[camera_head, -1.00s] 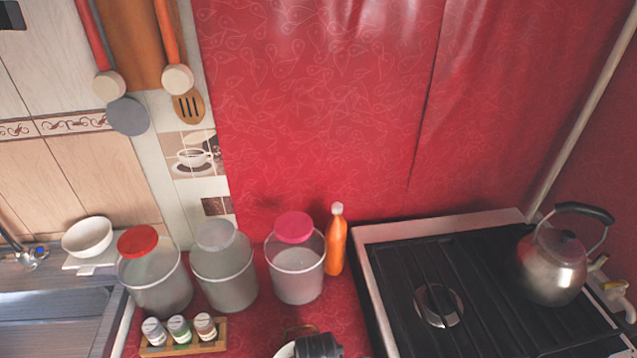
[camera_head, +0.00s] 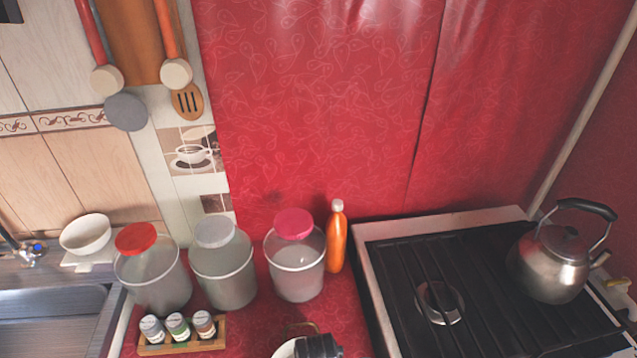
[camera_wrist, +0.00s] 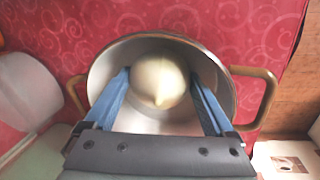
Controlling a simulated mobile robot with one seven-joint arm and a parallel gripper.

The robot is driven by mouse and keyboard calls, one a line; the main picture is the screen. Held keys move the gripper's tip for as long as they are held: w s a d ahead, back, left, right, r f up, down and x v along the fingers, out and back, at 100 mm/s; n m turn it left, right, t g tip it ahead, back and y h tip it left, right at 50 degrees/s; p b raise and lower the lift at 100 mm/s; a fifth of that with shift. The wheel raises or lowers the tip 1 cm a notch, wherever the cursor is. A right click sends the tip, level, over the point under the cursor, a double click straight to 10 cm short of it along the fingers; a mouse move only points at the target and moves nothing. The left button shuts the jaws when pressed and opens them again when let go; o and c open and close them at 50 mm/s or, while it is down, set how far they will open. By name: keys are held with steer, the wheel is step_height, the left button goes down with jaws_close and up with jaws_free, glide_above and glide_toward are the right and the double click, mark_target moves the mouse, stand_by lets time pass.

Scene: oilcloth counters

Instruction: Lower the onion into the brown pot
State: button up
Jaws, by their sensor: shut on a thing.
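In the wrist view, the pale, round onion (camera_wrist: 158,84) is between the blue fingers of my gripper (camera_wrist: 161,77), which is shut on it. The onion lies within the outline of the pot's mouth. I cannot tell how far it is above the pot's floor. The pot (camera_wrist: 222,84) has a shiny metal inside and a brown handle on each side. My dark wrist covers the rest there, and the onion is hidden.
Lidded jars (camera_head: 228,272) and an orange bottle (camera_head: 337,240) stand behind the pot. A spice rack (camera_head: 182,345) is to its left. The stove (camera_head: 480,290) with a kettle (camera_head: 553,268) is on the right, the sink (camera_head: 50,318) at far left.

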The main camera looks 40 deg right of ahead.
steer(key=shift+f, duration=0.1)
steer(key=o, duration=1.2)
